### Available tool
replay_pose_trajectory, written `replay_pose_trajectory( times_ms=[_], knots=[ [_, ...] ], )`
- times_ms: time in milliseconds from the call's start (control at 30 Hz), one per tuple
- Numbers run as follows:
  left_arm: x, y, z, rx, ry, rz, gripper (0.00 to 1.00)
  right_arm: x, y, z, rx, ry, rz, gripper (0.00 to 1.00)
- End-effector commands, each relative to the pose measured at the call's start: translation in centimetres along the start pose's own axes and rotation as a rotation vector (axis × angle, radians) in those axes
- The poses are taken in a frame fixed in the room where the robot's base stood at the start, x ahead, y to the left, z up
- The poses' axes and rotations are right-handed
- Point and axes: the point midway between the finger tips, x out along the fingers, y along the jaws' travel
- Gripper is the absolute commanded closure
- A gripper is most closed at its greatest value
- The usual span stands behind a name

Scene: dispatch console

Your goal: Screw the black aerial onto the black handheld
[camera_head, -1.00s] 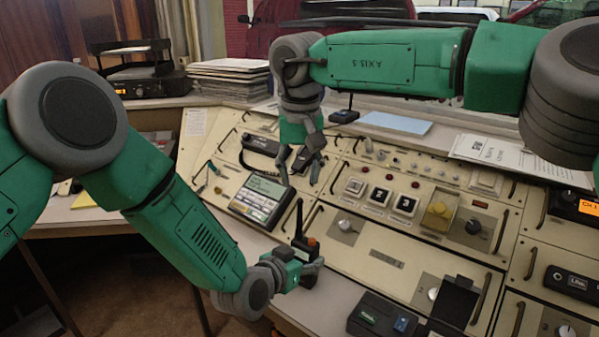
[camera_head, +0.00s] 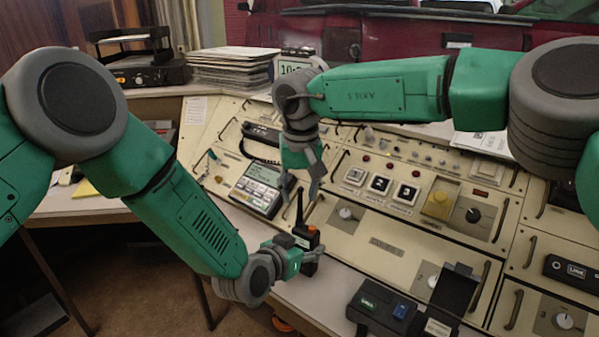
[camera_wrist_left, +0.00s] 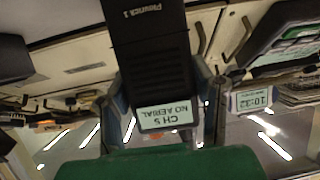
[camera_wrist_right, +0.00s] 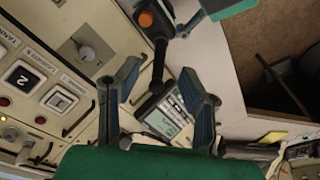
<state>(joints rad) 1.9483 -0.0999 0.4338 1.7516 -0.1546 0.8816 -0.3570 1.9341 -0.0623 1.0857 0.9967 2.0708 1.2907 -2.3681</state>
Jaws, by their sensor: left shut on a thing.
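The black handheld (camera_head: 306,238) is held upright by my left gripper (camera_head: 308,262), shut on it above the console's front edge. It fills the middle of the left wrist view (camera_wrist_left: 150,50); its screen there reads "CH 5 NO AERIAL", upside down. An orange knob tops it. The black aerial (camera_head: 299,208) stands on the handheld's top beside the knob; I cannot tell how firmly it is seated. It also shows in the right wrist view (camera_wrist_right: 158,66).
The sloped cream console (camera_head: 385,255) has buttons, knobs and handles. A black box with an open lid (camera_head: 385,310) is at the front right. Papers (camera_head: 230,72) are stacked at the back.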

Motion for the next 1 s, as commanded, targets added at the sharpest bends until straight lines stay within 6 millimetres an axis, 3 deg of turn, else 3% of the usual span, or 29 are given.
replay_pose_trajectory(
  times_ms=[100,300,667,800,1000],
  knots=[
    [0.0,0.1,0.2,-0.001,-0.004,0.002,1.0,2.0,0.0,0.0,0.0,-0.001,0.001,0.65],
    [0.0,0.1,0.2,-0.001,-0.004,0.002,1.0,3.9,-0.1,0.0,0.0,0.001,0.0,0.65],
    [0.0,0.1,0.2,-0.001,-0.004,0.002,1.0,4.3,0.0,0.0,0.0,0.001,0.0,0.65],
    [0.0,0.1,0.2,-0.001,-0.004,0.002,1.0,4.3,0.0,0.0,0.0,0.001,0.0,1.0],
    [0.0,0.1,0.2,-0.001,-0.004,0.002,1.0,4.3,-0.1,0.0,0.012,0.001,0.001,1.0]
  ],
)
